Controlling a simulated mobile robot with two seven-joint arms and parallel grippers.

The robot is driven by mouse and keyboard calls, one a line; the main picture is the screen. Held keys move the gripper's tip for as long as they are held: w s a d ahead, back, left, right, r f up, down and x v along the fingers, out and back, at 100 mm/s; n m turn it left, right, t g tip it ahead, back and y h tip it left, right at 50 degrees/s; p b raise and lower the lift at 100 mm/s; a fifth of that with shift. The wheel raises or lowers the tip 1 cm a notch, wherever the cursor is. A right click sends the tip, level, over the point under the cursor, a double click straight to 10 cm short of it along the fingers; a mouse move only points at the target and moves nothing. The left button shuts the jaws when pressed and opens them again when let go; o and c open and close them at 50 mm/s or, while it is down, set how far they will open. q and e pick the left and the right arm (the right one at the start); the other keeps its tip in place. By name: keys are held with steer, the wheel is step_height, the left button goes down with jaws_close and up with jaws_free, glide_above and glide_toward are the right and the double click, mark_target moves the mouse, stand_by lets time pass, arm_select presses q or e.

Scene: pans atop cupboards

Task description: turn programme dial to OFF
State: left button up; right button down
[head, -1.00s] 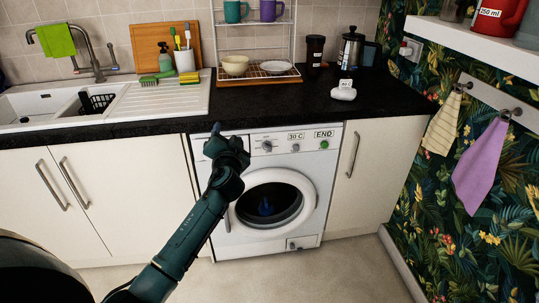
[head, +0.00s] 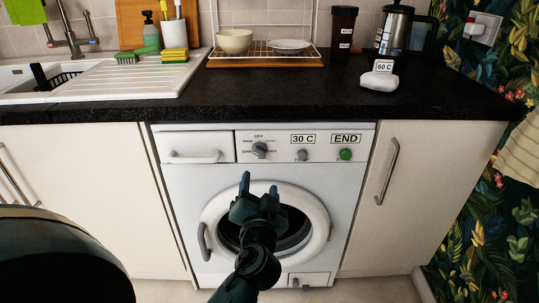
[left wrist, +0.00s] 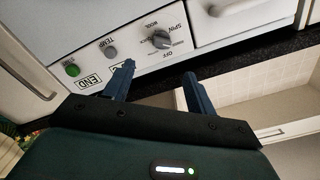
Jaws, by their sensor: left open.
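The programme dial (head: 260,149) is a grey knob on the white washing machine's (head: 190,195) front panel, with OFF printed above it. In the left wrist view the dial (left wrist: 162,40) shows upside down, with OFF, SPIN and WOOL labels around it; I cannot tell exactly where it points. My left gripper (head: 259,187) is open and empty, below the dial in the head view and in front of the round door. In the left wrist view the open fingers (left wrist: 160,70) stand apart from the dial, which lies beyond the gap between them. My right gripper is not in view.
A smaller grey temperature knob (head: 302,155) and a green button (head: 345,154) sit right of the dial, under 30 C and END labels. A detergent drawer (head: 193,157) is to its left. The black worktop (head: 240,100) overhangs above the panel.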

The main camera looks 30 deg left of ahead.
mark_target(260, 154)
arm_select(q)
steer(key=x, duration=1.2)
steer(key=shift+w+a+r, duration=0.1)
steer(key=shift+w+a, duration=0.1)
steer(key=shift+a, duration=0.15)
steer(key=shift+c, duration=0.3)
steer(key=c, duration=0.9)
